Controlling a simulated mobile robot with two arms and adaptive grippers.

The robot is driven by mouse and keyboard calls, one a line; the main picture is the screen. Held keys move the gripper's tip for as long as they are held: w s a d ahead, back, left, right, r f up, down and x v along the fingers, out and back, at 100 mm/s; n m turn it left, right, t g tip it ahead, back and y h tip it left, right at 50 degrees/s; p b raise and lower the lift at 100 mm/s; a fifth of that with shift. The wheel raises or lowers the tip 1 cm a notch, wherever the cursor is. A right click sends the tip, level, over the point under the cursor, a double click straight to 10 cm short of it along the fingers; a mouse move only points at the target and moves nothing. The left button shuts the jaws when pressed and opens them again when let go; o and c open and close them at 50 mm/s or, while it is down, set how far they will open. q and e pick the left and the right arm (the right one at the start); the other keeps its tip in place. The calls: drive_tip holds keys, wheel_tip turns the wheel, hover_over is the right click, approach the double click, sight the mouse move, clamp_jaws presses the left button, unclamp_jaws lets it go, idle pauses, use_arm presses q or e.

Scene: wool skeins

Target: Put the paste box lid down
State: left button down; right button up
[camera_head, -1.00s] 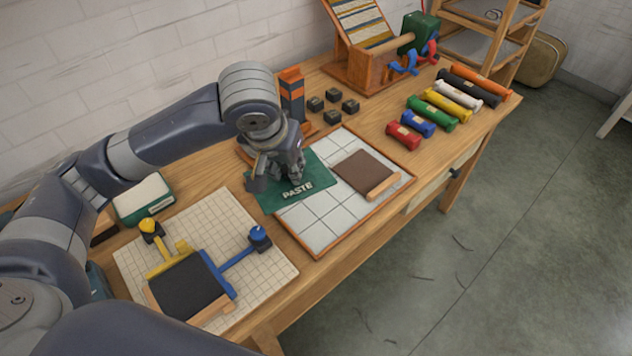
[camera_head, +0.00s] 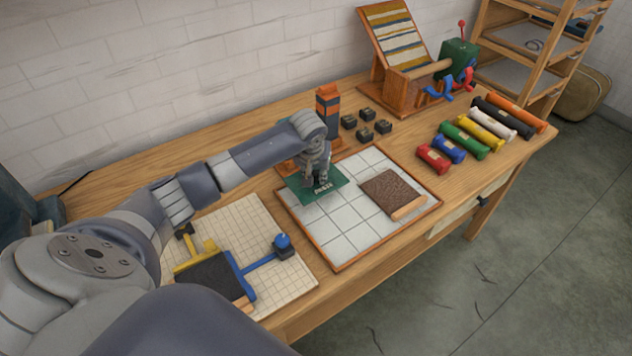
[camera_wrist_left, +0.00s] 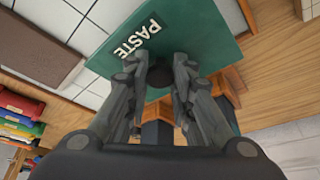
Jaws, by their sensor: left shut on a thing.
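The paste box lid (camera_head: 325,190) is a flat green plate with the word PASTE on it. My left gripper (camera_head: 316,178) is above it, shut on its dark knob. In the left wrist view the lid (camera_wrist_left: 195,35) fills the top middle, with the knob between the fingers (camera_wrist_left: 160,74). The lid overlaps the back left corner of the white tiled board (camera_head: 340,227); I cannot tell whether it touches the surface. The paste box is hidden behind my left arm. My right gripper is not in view.
An orange and black tower (camera_head: 328,108) stands close behind the lid, beside several small black blocks (camera_head: 365,134). A brown pad (camera_head: 388,190) lies on the board. A gridded mat (camera_head: 275,232) with tools is front left. Coloured skeins (camera_head: 465,137) lie right.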

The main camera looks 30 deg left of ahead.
sight(315, 182)
use_arm(q)
drive_tip(key=shift+f, duration=0.4)
wheel_tip(315, 182, down, 3)
drive_tip(key=shift+f, duration=0.2)
drive_tip(key=c, duration=1.4)
unclamp_jaws()
drive_tip(key=shift+f, duration=0.15)
drive_tip(key=shift+o, duration=0.2)
